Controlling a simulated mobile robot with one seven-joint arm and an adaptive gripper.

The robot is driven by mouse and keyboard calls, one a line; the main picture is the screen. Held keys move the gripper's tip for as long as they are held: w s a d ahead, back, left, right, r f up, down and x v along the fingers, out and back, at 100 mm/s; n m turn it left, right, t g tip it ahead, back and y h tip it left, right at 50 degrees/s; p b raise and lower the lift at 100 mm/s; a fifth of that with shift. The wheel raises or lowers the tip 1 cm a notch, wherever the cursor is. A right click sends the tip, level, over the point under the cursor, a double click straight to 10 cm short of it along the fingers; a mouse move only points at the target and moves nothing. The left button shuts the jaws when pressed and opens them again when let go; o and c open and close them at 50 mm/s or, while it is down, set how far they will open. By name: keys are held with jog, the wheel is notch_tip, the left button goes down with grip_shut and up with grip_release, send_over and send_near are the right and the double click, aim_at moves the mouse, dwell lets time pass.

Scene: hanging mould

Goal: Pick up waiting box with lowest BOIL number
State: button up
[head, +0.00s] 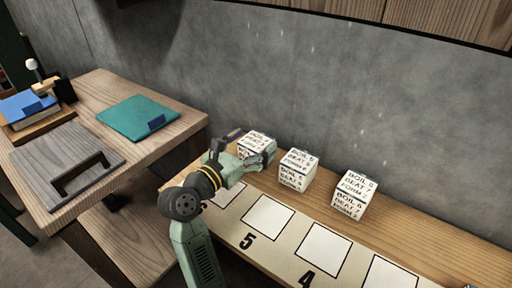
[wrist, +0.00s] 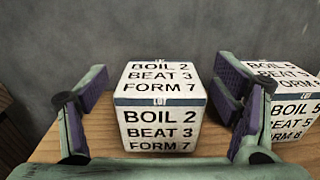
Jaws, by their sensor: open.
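Three white waiting boxes stand in a row on the wooden bench. The left box (head: 256,138) is partly hidden by my gripper in the head view; in the wrist view this box (wrist: 160,112) reads BOIL 2, BEAT 3, FORM 7. The middle box (head: 297,170) also shows at the right of the wrist view (wrist: 296,112) and reads BOIL 5, BEAT 5, FORM 8. The right box (head: 355,194) appears to read BOIL 8, BEAT 7, FORM 2. My gripper (wrist: 165,92) is open, with its fingers on either side of the BOIL 2 box and gaps visible at both sides.
A pale strip with numbered white squares (head: 268,217) lies along the front of the bench. A grey wall (head: 330,90) rises close behind the boxes.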

jog(key=c, duration=1.4)
